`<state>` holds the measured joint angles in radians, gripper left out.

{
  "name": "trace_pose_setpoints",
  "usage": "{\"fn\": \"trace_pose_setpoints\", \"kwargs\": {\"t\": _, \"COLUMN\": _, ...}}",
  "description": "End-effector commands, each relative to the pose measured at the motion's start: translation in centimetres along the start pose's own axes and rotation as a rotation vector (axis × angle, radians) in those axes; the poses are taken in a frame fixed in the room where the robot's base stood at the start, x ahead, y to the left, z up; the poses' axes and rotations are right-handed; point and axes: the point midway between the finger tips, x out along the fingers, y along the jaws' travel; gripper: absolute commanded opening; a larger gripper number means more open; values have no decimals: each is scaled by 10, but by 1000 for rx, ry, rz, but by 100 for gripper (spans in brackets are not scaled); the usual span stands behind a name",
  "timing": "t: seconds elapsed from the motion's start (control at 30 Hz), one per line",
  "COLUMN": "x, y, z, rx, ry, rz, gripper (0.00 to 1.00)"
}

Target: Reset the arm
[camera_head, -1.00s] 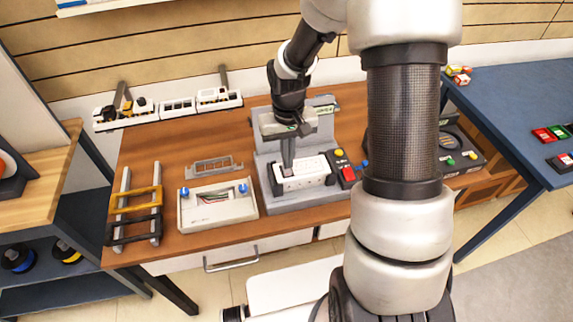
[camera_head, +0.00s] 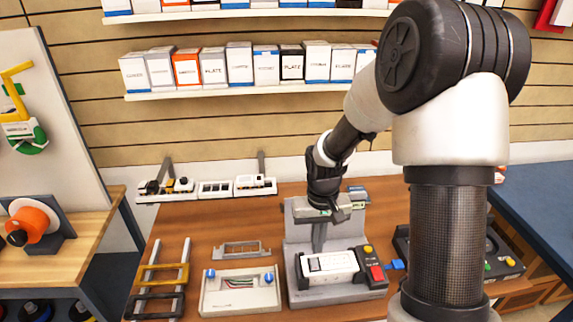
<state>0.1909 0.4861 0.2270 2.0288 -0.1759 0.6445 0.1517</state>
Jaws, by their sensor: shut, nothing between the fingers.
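My gripper (camera_head: 319,240) points down at the end of my arm, which reaches in from the right. It is shut with nothing held. It hangs just above a white block (camera_head: 330,266) that sits on the grey fixture (camera_head: 338,293). The fixture has a tall back plate and a red button (camera_head: 377,273) with a yellow one on its right side. My arm hides part of the table right of the fixture.
A white box with blue knobs (camera_head: 240,300), a small grey frame (camera_head: 241,249) and a rack with yellow and black bars (camera_head: 160,284) stand left of the fixture. A rail (camera_head: 207,196) with white modules runs along the back. Shelves of boxes (camera_head: 240,84) hang on the wall.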

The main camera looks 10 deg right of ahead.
Motion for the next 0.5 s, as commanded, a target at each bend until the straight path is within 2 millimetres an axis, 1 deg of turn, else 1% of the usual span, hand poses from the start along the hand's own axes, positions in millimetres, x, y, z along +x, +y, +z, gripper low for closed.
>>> {"fn": "trace_pose_setpoints", "kwargs": {"t": 0.07, "x": -6, "y": 0, "z": 0, "rx": -1, "ry": 8, "rz": 4, "gripper": 0}}
{"fn": "trace_pose_setpoints", "kwargs": {"t": 0.17, "x": -31, "y": 2, "z": 4, "rx": -5, "ry": 40, "rz": 20, "gripper": 0}}
{"fn": "trace_pose_setpoints", "kwargs": {"t": 0.27, "x": -73, "y": 6, "z": 15, "rx": -5, "ry": 93, "rz": 44, "gripper": 0}}
{"fn": "trace_pose_setpoints", "kwargs": {"t": 0.3, "x": -92, "y": 7, "z": 22, "rx": -6, "ry": 119, "rz": 52, "gripper": 0}}
{"fn": "trace_pose_setpoints", "kwargs": {"t": 0.37, "x": -119, "y": 9, "z": 35, "rx": -5, "ry": 158, "rz": 64, "gripper": 0}}
{"fn": "trace_pose_setpoints", "kwargs": {"t": 0.4, "x": -136, "y": 9, "z": 45, "rx": -3, "ry": 183, "rz": 69, "gripper": 0}}
{"fn": "trace_pose_setpoints", "kwargs": {"t": 0.47, "x": -159, "y": 9, "z": 61, "rx": -2, "ry": 223, "rz": 73, "gripper": 0}}
{"fn": "trace_pose_setpoints", "kwargs": {"t": 0.5, "x": -173, "y": 9, "z": 72, "rx": 0, "ry": 249, "rz": 74, "gripper": 0}}
